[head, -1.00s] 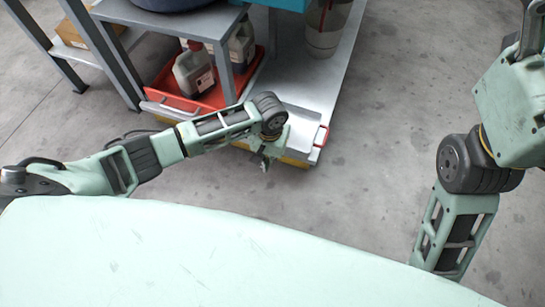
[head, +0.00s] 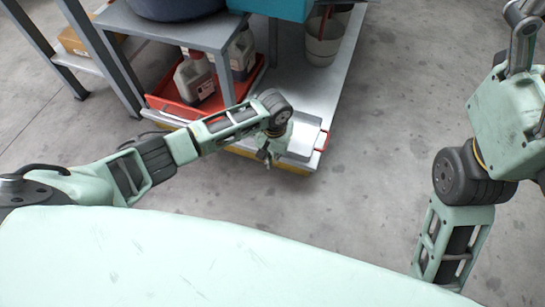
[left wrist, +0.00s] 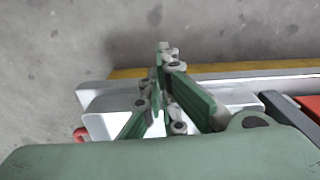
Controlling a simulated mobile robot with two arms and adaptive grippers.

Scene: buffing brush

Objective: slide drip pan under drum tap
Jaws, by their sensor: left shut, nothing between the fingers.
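The drip pan (head: 308,136) is a shallow grey metal pan with a red handle (head: 322,140). It lies at the near right corner of the low platform; the pan (left wrist: 98,101) also shows in the left wrist view, with its red handle at the left. My left gripper (head: 267,162) is shut and empty at the pan's near left side. A dark blue drum (head: 175,6) stands on the grey stand, cut off by the frame. The tap is not visible. My right gripper is out of view.
A red tray (head: 160,103) with jugs (head: 194,80) stands on the platform under the grey stand (head: 165,30). A bucket (head: 322,45) stands toward the back of the platform (head: 335,82). Bare concrete floor (head: 370,150) lies to the right.

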